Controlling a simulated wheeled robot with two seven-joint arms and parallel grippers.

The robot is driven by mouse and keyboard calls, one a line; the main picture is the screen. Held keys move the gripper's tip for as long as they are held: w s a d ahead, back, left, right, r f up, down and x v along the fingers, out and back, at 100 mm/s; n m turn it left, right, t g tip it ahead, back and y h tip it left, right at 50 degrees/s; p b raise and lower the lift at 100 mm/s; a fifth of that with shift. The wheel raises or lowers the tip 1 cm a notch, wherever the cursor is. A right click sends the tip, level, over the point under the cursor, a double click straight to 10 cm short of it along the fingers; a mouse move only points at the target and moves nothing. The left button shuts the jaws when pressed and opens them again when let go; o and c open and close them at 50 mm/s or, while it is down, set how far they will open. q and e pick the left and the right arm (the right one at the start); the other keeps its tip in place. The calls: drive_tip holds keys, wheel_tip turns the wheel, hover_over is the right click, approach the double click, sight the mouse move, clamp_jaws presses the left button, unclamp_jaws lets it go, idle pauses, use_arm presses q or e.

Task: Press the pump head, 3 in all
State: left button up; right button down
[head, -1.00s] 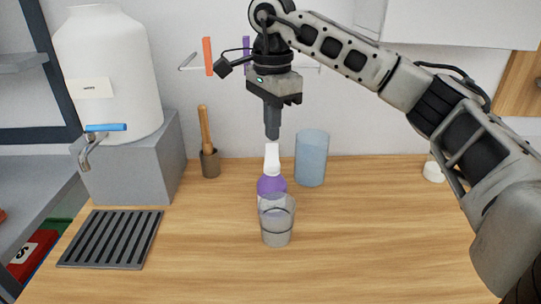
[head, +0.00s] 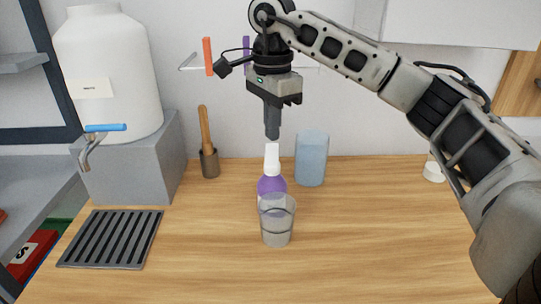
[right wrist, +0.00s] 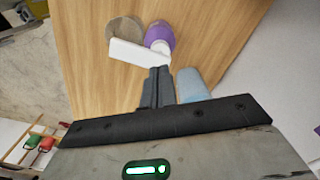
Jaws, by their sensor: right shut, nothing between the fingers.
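The purple pump bottle (head: 270,186) stands upright on the wooden counter, and its body also shows in the right wrist view (right wrist: 160,35). Its white pump head (head: 272,158) points toward the front; in the right wrist view the pump head (right wrist: 140,52) lies just beyond the fingertips. A clear glass (head: 277,228) stands in front of the bottle and hides its lower part. My right gripper (head: 272,134) points straight down with its fingers shut and empty, just above the pump head. I cannot tell whether they touch. My left gripper is not in view.
A translucent blue cup (head: 312,160) stands right of the bottle. A mortar with a pestle (head: 209,163), a white dispenser with a blue-handled tap (head: 108,75) and a slotted grey tray (head: 110,239) are to the left. The counter's front right is clear.

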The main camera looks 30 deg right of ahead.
sight(272, 146)
drive_tip(key=shift+f, duration=0.1)
idle(0.3)
drive_tip(key=shift+f+b, duration=0.55)
drive_tip(key=shift+f, duration=0.3)
drive_tip(key=shift+f+b, duration=0.45)
drive_tip(key=shift+f, duration=0.45)
drive_tip(key=shift+r, duration=0.1)
drive_tip(key=shift+r+p, duration=1.75)
drive_tip(key=shift+f, duration=0.25)
